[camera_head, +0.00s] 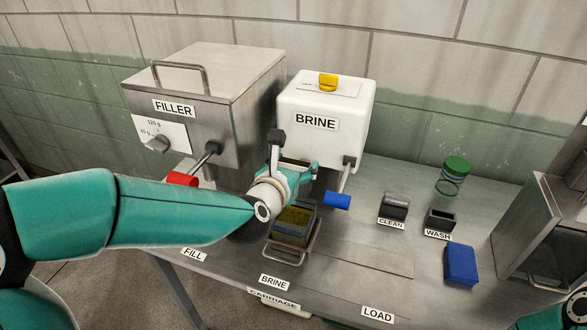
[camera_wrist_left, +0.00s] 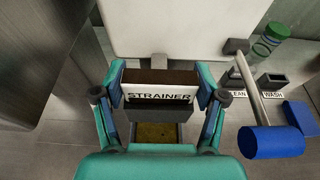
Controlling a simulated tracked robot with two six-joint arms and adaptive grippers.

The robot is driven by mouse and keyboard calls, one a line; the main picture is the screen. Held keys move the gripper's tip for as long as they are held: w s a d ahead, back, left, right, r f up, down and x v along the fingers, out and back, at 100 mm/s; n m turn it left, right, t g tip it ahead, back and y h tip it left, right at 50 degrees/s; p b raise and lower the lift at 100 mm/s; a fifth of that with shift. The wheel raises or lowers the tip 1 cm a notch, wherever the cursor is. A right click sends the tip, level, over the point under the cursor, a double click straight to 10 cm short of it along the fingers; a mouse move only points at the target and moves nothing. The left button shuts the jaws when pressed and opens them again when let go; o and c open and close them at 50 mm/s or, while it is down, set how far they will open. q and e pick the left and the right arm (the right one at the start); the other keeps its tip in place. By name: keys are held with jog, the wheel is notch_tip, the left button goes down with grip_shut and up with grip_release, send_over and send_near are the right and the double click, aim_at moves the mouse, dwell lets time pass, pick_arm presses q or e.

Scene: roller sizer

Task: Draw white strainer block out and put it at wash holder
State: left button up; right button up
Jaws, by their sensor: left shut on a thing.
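The white strainer block (camera_wrist_left: 160,94), marked STRAINER and with a brown top, sits between the fingers of my left gripper (camera_wrist_left: 160,88), which is shut on it. In the head view my left gripper (camera_head: 290,172) is just in front of the white BRINE machine (camera_head: 322,110) and hides the block. I cannot tell whether the block is clear of its seat. The wash holder (camera_head: 440,218) is a small dark open box at right, behind the WASH label; it also shows in the left wrist view (camera_wrist_left: 272,82).
A blue lever handle (camera_head: 337,201) sticks out close to my gripper's right. A container with yellowish contents (camera_head: 294,222) is below the gripper. A blue sponge-like block (camera_head: 461,265) and a green-lidded jar (camera_head: 455,170) are near WASH.

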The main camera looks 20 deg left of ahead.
aim_at(294, 162)
pick_arm(q)
notch_tip(294, 162, up, 20)
jog(key=p, duration=0.5)
dwell(0.4)
